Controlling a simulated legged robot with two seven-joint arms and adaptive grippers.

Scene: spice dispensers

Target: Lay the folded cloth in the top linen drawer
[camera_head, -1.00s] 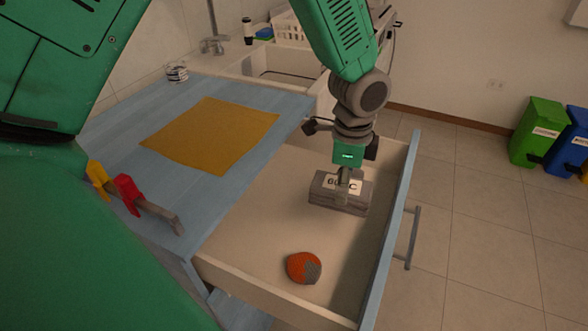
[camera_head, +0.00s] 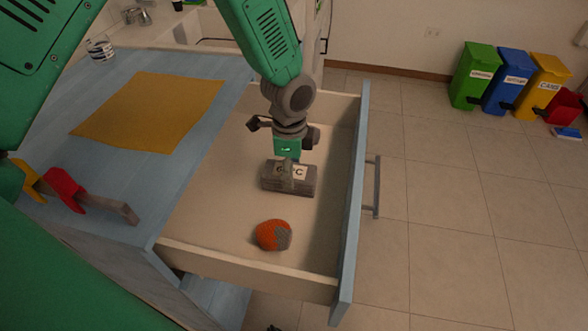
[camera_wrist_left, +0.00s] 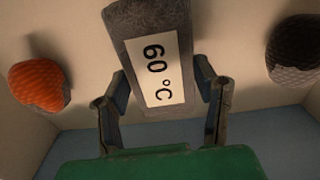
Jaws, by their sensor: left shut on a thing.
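The folded cloth (camera_head: 300,185) is a thick grey stack with a white label, and it is inside the open drawer (camera_head: 250,266). My left gripper (camera_head: 287,172) reaches down from above and is shut on the cloth. In the left wrist view the cloth (camera_wrist_left: 127,18) lies between the two fingers, its label reading 60 °C. I cannot tell whether its underside touches the drawer floor. My right gripper is not in view.
An orange and grey ball (camera_head: 273,235) lies in the drawer, nearer than the cloth. The left wrist view shows a dark, rounded thing (camera_wrist_left: 294,50) on the other side.

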